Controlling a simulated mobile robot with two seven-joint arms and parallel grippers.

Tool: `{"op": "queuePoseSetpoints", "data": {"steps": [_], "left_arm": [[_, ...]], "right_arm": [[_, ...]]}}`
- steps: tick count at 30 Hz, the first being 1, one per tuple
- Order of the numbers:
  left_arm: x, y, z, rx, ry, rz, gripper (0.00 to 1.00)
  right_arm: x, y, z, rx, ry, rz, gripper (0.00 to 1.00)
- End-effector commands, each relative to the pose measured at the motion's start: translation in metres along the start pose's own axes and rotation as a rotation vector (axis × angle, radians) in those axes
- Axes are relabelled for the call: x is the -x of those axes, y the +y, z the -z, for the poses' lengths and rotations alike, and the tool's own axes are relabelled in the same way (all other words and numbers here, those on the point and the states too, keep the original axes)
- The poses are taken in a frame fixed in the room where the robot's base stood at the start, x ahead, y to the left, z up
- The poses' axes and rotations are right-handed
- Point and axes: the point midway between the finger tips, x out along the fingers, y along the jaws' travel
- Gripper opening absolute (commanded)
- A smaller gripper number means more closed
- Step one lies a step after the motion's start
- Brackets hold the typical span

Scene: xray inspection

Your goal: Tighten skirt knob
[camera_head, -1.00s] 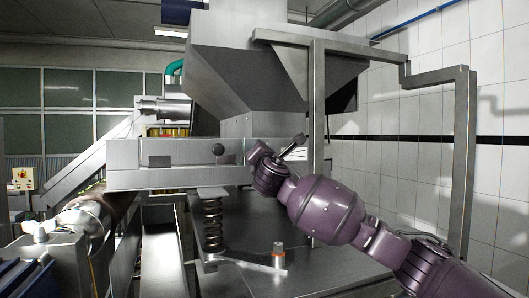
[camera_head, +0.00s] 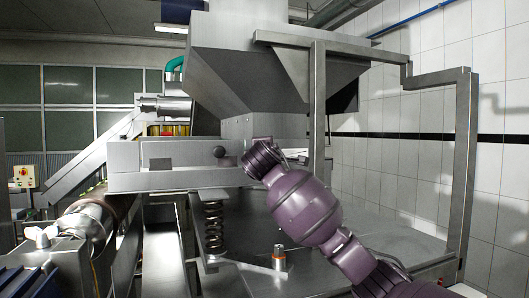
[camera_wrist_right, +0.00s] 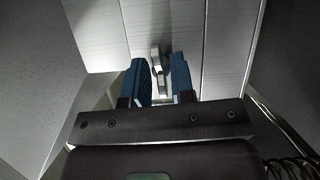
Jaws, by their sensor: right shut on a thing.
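A small grey metal knob (camera_wrist_right: 157,56) shows in the right wrist view, standing out from a pale panel with a vertical seam. My right gripper (camera_wrist_right: 160,68) has its two blue-padded fingers on either side of it and is shut on it. In the head view my purple right arm reaches in from the lower right to the machine's side, under the hopper. The fingers and the held knob are mostly hidden there behind my wrist. My left gripper is not in view.
The grey hopper (camera_head: 245,85) hangs above my right wrist. A metal frame post (camera_head: 317,120) stands close behind it. A dark round knob (camera_head: 219,152) sits on the steel box front. A coil spring (camera_head: 213,228) and an orange-ringed post (camera_head: 279,256) are below.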

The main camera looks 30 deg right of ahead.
Motion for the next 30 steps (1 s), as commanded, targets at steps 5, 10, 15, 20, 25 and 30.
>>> {"op": "queuePoseSetpoints", "data": {"steps": [5, 10, 15, 20, 25, 30], "left_arm": [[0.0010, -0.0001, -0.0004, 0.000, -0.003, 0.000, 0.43], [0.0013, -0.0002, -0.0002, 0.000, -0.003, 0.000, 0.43], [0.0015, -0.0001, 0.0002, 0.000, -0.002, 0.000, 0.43], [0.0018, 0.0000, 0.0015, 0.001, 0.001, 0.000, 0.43], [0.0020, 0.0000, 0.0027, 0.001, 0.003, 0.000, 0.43], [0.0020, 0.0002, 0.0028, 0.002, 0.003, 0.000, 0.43]], "right_arm": [[-0.0001, -0.0001, 0.0003, -0.055, 0.001, 0.024, 0.00], [-0.0002, -0.0001, 0.0000, -0.077, 0.000, 0.033, 0.00], [-0.0002, -0.0002, -0.0001, -0.083, -0.001, 0.035, 0.00], [-0.0002, -0.0001, -0.0001, -0.082, -0.001, 0.035, 0.00], [-0.0002, 0.0000, -0.0001, -0.082, 0.000, 0.034, 0.34], [-0.0001, 0.0001, -0.0001, -0.082, 0.000, 0.034, 0.34]]}}
